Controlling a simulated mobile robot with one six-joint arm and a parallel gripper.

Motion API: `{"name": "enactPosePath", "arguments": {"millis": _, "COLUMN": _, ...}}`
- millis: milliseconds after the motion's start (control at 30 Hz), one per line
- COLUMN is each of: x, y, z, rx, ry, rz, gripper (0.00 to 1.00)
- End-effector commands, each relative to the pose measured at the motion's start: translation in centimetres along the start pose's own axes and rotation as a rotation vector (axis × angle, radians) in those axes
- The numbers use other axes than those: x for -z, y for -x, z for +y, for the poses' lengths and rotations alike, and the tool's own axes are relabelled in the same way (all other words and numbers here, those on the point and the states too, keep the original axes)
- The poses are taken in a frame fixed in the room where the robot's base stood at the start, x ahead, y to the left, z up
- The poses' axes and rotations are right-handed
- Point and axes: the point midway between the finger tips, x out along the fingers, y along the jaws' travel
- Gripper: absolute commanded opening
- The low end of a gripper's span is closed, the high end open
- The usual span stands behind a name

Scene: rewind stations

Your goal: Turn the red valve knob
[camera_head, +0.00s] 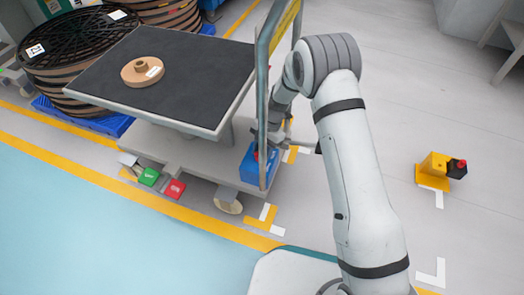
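A blue box (254,168) stands low at the right end of a wheeled cart, behind an upright frame post. A small red part (256,155) shows at its top, mostly hidden by the post; it may be the red valve knob. My arm bends over the cart's frame, and my gripper (268,142) points down close to the red part. The fingers are small and partly hidden, so I cannot tell whether they touch it or are open. Another red, knob-like part (462,163) sits on a yellow and black block (437,166) on the floor at right, away from my gripper.
The cart's dark top (190,65) carries a brown flanged disc (142,70). A green pedal (148,176) and a red pedal (175,188) sit low in front. Large reels (80,45) stand at the left. The upright frame (262,90) is close to my arm. Floor at right is mostly clear.

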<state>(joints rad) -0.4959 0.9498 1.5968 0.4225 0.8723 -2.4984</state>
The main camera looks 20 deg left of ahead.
Motion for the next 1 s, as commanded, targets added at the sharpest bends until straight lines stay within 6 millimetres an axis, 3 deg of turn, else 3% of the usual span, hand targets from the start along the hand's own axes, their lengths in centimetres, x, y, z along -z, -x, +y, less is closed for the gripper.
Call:
{"name": "enactPosePath", "arguments": {"millis": 200, "x": -0.10, "y": 0.04, "z": -0.32, "rx": 0.002, "ry": -0.001, "rz": 0.001, "gripper": 0.13}}
{"name": "enactPosePath", "arguments": {"millis": 567, "x": -0.04, "y": -0.11, "z": -0.20, "rx": -0.029, "ry": -0.078, "rz": 0.001, "gripper": 0.13}}
{"name": "enactPosePath", "arguments": {"millis": 1000, "x": 0.03, "y": -0.10, "z": -0.39, "rx": -0.161, "ry": -0.396, "rz": 0.001, "gripper": 0.13}}
